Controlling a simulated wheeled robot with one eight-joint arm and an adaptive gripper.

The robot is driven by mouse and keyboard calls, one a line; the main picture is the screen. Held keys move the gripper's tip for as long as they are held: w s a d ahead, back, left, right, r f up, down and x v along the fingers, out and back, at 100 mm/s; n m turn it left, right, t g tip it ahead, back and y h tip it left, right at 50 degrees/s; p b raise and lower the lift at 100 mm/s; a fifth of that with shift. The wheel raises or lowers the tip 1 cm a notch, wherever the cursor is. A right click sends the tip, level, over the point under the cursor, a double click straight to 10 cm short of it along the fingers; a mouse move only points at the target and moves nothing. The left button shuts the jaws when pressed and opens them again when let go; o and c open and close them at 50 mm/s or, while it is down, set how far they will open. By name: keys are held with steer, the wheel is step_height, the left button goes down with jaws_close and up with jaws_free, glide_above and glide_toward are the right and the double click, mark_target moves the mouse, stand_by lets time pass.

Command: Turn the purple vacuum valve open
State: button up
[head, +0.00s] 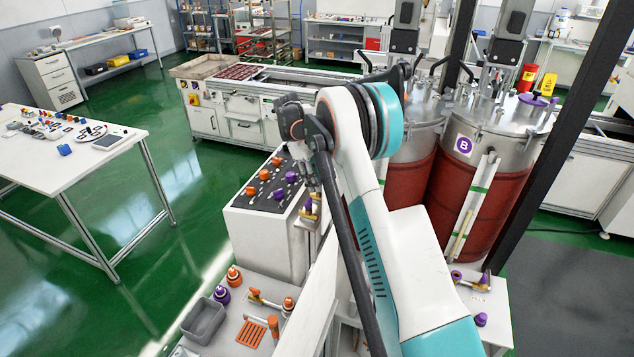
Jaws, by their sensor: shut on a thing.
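My gripper (314,189) points down at the right side of a white cabinet with a dark top panel. It is shut on the purple vacuum valve (309,205), whose purple handle shows just below the fingertips. A brass-coloured valve body (312,216) shows under the handle. The fingers and my arm hide part of the valve, and the handle's exact angle is too small to tell.
The cabinet's dark panel (262,190) carries several orange and purple knobs. A low bench holds a grey bin (203,321) and orange and purple fittings. Steel-lidded red tanks (487,205) stand to the right.

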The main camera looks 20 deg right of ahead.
steer(key=o, duration=1.1)
steer(key=shift+c, duration=0.2)
steer(key=v, duration=1.2)
